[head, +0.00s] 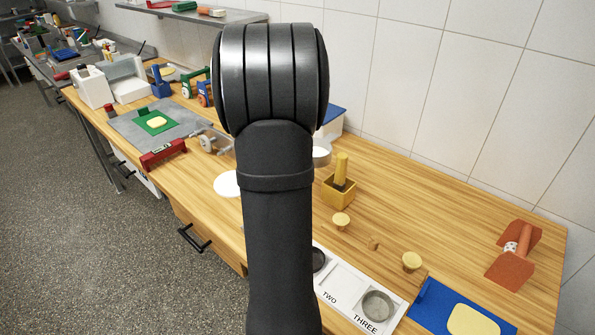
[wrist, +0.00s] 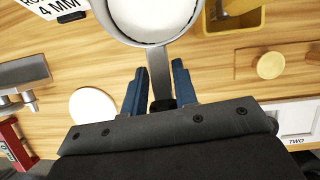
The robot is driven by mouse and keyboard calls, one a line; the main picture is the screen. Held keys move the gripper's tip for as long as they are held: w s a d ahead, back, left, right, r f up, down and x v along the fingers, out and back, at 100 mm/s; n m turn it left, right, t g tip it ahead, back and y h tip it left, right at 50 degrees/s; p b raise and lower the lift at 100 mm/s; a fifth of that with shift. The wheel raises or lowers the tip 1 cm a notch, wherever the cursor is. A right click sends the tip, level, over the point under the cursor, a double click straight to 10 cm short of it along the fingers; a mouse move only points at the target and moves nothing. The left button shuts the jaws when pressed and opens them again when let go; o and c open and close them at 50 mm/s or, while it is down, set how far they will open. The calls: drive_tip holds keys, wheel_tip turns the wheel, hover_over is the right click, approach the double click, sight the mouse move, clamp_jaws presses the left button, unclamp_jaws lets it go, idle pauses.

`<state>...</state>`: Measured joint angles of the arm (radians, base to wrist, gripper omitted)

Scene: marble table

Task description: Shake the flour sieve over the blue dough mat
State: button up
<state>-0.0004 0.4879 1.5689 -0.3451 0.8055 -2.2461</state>
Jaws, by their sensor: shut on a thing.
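The flour sieve (wrist: 147,38) is a round metal pan with white contents, at the top of the wrist view. In the head view only a bit of its rim and white inside (head: 321,156) shows beside my arm. My gripper (wrist: 158,78), with blue fingers, is shut on the sieve's handle (wrist: 158,66). My arm hides the gripper in the head view. The blue dough mat (head: 428,304) lies at the bottom right of the head view with a pale yellow dough slab (head: 472,321) on it. The sieve is well away from the mat, farther back and left.
A yellow wooden box with an upright peg (head: 340,182), several small wooden knobs (head: 411,261) and a white panel marked TWO and THREE (head: 345,290) stand between. An orange-brown scoop-like object (head: 514,254) lies at right. A white disc (wrist: 92,110) lies left of my gripper.

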wheel_tip(320, 180, up, 9)
drive_tip(key=a+m+g+h, duration=0.15)
drive_tip(key=m+g, duration=0.35)
drive_tip(key=m, duration=1)
drive_tip(key=s+d+f+m+g+y, duration=0.1)
drive_tip(key=s+d+m, duration=0.1)
drive_tip(key=s+d, duration=0.45)
drive_tip(key=s+d+f+m, duration=0.1)
drive_tip(key=s+d+m, duration=0.15)
drive_tip(key=d, duration=0.75)
drive_tip(key=s+d+f+m+g+y, duration=0.1)
drive_tip(key=s+d, duration=0.4)
drive_tip(key=d, duration=0.3)
drive_tip(key=s+d+f+m, duration=0.1)
drive_tip(key=s+d+m, duration=0.1)
drive_tip(key=s+d, duration=0.2)
drive_tip(key=s+d+f+m+y, duration=0.1)
drive_tip(key=s+d, duration=0.3)
drive_tip(key=s, duration=0.7)
drive_tip(key=s+d+f+m+g+y, duration=0.1)
drive_tip(key=s+d+m, duration=0.2)
drive_tip(key=s+d, duration=0.2)
drive_tip(key=shift+s, duration=1.15)
drive_tip(key=shift+f+m, duration=0.1)
drive_tip(key=shift+m, duration=0.35)
drive_tip(key=shift+f, duration=2.95)
